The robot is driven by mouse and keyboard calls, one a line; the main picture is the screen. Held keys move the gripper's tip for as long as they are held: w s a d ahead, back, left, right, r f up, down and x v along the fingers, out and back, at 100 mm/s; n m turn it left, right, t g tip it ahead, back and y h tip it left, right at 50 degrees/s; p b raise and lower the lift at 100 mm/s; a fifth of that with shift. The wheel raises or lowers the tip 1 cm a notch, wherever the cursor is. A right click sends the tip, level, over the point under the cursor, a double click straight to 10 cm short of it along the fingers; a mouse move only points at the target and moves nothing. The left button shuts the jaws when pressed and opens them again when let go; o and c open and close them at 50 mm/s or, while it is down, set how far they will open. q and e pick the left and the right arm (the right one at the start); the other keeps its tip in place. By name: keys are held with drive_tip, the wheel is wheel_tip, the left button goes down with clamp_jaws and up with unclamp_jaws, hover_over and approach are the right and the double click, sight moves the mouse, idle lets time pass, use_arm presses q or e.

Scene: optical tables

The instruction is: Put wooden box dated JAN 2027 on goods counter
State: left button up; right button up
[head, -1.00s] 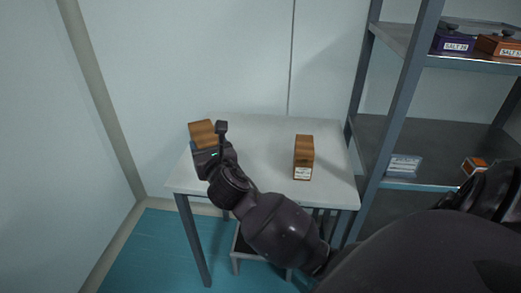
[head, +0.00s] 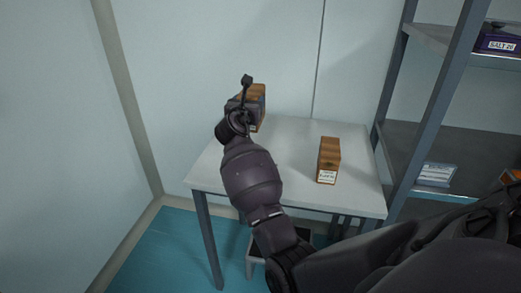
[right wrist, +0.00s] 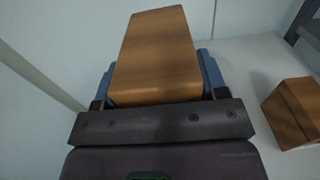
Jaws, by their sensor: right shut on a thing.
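My right gripper (head: 246,102) is shut on a wooden box (head: 257,106) at the back left of the white table (head: 290,135). In the right wrist view the held wooden box (right wrist: 158,55) sits between the blue finger pads, its label hidden there. A second wooden box (head: 328,160) stands upright on the right part of the table with a white label too small to read; it also shows in the right wrist view (right wrist: 292,112). I cannot tell which box bears JAN 2027. My left gripper is not in view.
A grey shelf rack stands at the right, with a purple box marked SALT (head: 498,43) on its upper shelf and a blue-white box (head: 436,174) lower down. A step stool (head: 262,255) is under the table. The table's middle is clear.

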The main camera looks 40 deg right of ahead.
wheel_tip(320, 180, down, 16)
drive_tip(key=b, duration=0.5)
drive_tip(key=shift+f, duration=0.25)
drive_tip(key=shift+r, duration=0.2)
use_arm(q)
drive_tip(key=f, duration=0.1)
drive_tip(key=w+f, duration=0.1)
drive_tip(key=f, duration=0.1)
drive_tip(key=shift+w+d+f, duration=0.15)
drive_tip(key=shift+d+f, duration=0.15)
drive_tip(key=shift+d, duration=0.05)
use_arm(e)
drive_tip(key=shift+f, duration=0.1)
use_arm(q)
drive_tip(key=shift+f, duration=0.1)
use_arm(e)
drive_tip(key=shift+f, duration=0.1)
drive_tip(key=o, duration=1.2)
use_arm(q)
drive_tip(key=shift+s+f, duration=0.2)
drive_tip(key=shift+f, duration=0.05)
use_arm(e)
drive_tip(key=shift+o, duration=0.2)
